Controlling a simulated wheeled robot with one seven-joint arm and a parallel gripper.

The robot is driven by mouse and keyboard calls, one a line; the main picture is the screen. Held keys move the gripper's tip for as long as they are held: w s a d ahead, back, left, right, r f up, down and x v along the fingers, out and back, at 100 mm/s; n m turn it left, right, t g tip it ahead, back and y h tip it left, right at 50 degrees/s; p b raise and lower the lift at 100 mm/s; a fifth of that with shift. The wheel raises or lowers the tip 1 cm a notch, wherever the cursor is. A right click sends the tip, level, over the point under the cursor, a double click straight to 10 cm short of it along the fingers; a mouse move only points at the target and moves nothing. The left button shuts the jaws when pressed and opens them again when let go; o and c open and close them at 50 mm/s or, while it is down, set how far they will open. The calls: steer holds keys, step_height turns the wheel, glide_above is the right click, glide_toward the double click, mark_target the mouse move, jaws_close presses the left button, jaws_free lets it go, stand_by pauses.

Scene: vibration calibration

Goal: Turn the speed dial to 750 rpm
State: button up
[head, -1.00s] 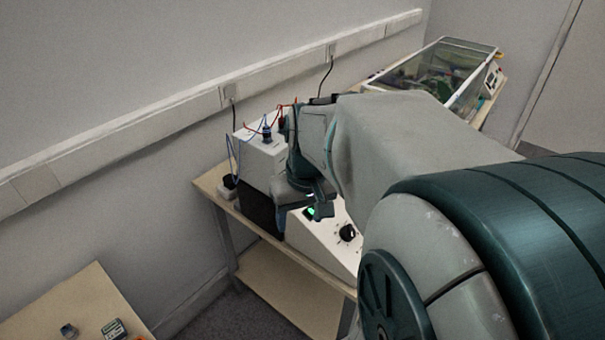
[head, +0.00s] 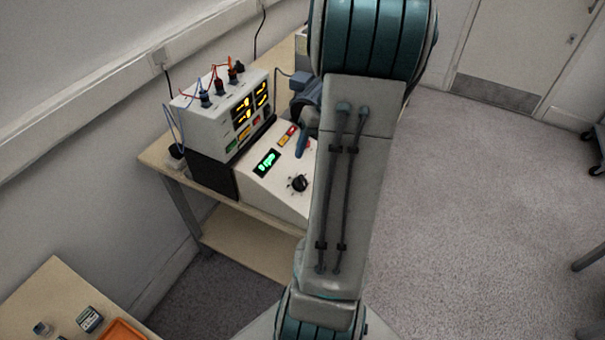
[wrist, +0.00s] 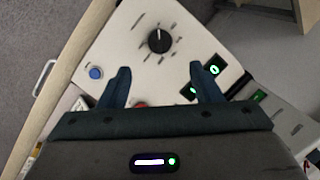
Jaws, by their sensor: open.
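The speed dial (head: 298,183) is a black round knob with marks around it, on the sloped white panel (head: 280,197) of a control box. A small green-lit display (head: 266,163) sits above it; I cannot read its figures for sure. In the wrist view the dial (wrist: 159,40) lies just beyond the fingertips, roughly centred between them. My gripper (wrist: 160,70) is open and empty, apart from the dial, with its fingers over the panel. In the head view only one blue-grey finger shows clearly beside my arm, which hides the panel's right side.
A white power unit (head: 228,113) with lit yellow displays and wired plugs stands behind the panel. The wrist view shows a blue button (wrist: 95,73) left of the fingers and a red one (wrist: 141,105) between them. The wooden bench (head: 160,155) stands along the wall.

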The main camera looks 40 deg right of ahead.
steer(key=p+x, duration=0.1)
steer(key=x, duration=0.8)
steer(key=shift+f, duration=0.35)
steer(key=shift+c, duration=0.2)
steer(key=c, duration=0.9)
